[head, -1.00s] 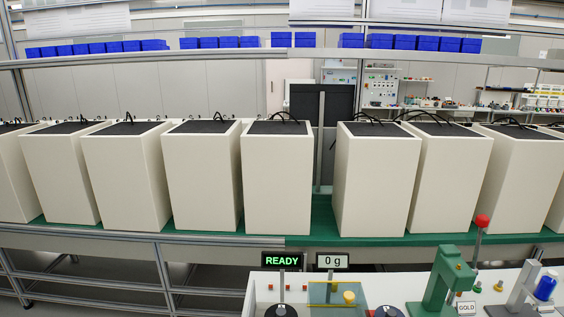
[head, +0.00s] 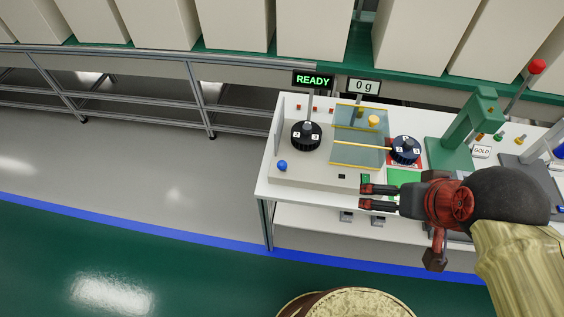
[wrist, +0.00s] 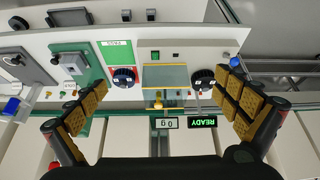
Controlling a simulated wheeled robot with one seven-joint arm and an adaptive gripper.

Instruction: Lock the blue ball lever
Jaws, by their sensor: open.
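The blue ball (head: 281,166) sits at the front left corner of the grey panel on the white bench. A lever arm under it is too small to make out. In the wrist view, which is upside down, the blue ball (wrist: 234,62) shows just beyond the tip of the right-hand finger. My gripper (head: 364,196) is open and empty near the bench's front edge, to the right of the ball and apart from it. Its two fingers are spread wide in the wrist view (wrist: 165,84).
The panel carries two black dials (head: 306,135) (head: 405,150), a glass-like plate (head: 358,152) with a yellow knob (head: 373,121), a READY sign (head: 313,80) and a 0 g display (head: 363,86). A green press (head: 468,132) stands right. Floor left of the bench (head: 262,195) is clear.

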